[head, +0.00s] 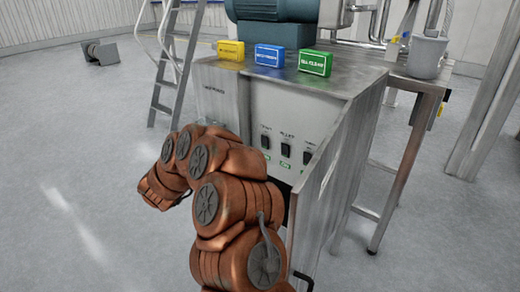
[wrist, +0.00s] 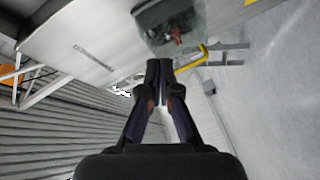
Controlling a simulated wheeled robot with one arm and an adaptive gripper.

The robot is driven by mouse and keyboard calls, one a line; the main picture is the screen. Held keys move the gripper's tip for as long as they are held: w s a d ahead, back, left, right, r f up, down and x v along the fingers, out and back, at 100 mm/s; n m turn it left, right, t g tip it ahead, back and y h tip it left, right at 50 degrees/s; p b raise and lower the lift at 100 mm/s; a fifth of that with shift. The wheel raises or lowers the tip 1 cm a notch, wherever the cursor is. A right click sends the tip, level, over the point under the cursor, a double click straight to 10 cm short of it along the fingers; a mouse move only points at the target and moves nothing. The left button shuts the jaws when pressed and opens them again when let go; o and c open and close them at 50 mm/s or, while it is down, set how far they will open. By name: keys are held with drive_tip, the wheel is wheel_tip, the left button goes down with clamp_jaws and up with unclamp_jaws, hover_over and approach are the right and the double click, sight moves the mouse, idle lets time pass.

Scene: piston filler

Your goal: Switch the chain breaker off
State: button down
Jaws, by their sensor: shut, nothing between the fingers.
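The metal cabinet (head: 235,90) has a front panel (head: 290,115) with three black breaker switches in view: a left one (head: 264,142), a middle one (head: 286,150) and a right one (head: 307,157). Small labels sit above them and green tags below. The labels are too small to tell surely which is the chain breaker. My arm stands in front and hides the panel's lower left. My gripper does not show clearly in the head view. In the wrist view my gripper (wrist: 160,75) is shut and empty, its fingertips together, pointing toward a dark box with a clear cover (wrist: 168,25).
Yellow (head: 231,50), blue (head: 269,55) and green (head: 315,62) blocks stand on the cabinet top. A steel table (head: 425,88) with a bucket (head: 427,55) is at right. A ladder (head: 172,75) stands behind left.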

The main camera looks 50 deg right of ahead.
sight(264, 139)
drive_tip(key=s+d+f+g+h+b, duration=0.1)
drive_tip(key=s+d+f+g+h, duration=0.3)
drive_tip(key=s+d+g, duration=0.3)
drive_tip(key=s+h, duration=0.1)
drive_tip(key=s, duration=0.2)
drive_tip(key=shift+s+d+f+b, duration=0.15)
drive_tip(key=shift+d+b, duration=0.2)
drive_tip(key=d, duration=0.4)
drive_tip(key=d+r, duration=0.1)
drive_tip(key=d, duration=0.4)
drive_tip(key=w+d, duration=0.1)
drive_tip(key=d, duration=0.3)
drive_tip(key=shift+d+r+b, duration=0.3)
drive_tip(key=shift+d+b, duration=0.05)
drive_tip(key=shift+d, duration=0.05)
drive_tip(key=shift+d+r+p, duration=0.1)
drive_tip(key=shift+r+p, duration=0.05)
drive_tip(key=shift+p, duration=0.15)
